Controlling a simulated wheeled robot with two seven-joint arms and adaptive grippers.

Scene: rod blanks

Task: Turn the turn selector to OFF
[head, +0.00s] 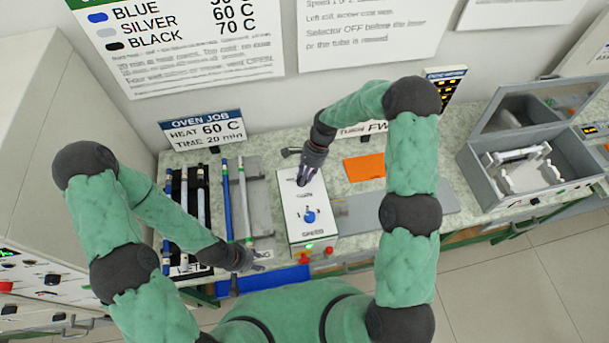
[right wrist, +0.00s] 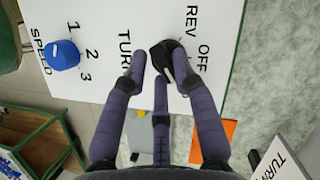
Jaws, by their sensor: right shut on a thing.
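The turn selector (right wrist: 168,54) is a black knob on a white panel, beside the printed words TURN, REV and OFF. My right gripper (right wrist: 160,62) is shut on it, with fingers on both sides of the knob. Which label its pointer faces is hard to tell, as the fingers cover part of it. In the head view my right gripper (head: 303,176) reaches down onto the far end of the white control box (head: 297,235) and hides the selector. My left gripper (head: 256,264) is low beside the rod rack; its finger opening is too small to judge.
A blue speed knob (head: 309,216) sits on the same box, also seen in the wrist view (right wrist: 62,55). Blue and silver rods (head: 226,200) lie left. An orange sheet (head: 364,167) and open grey case (head: 530,200) are right.

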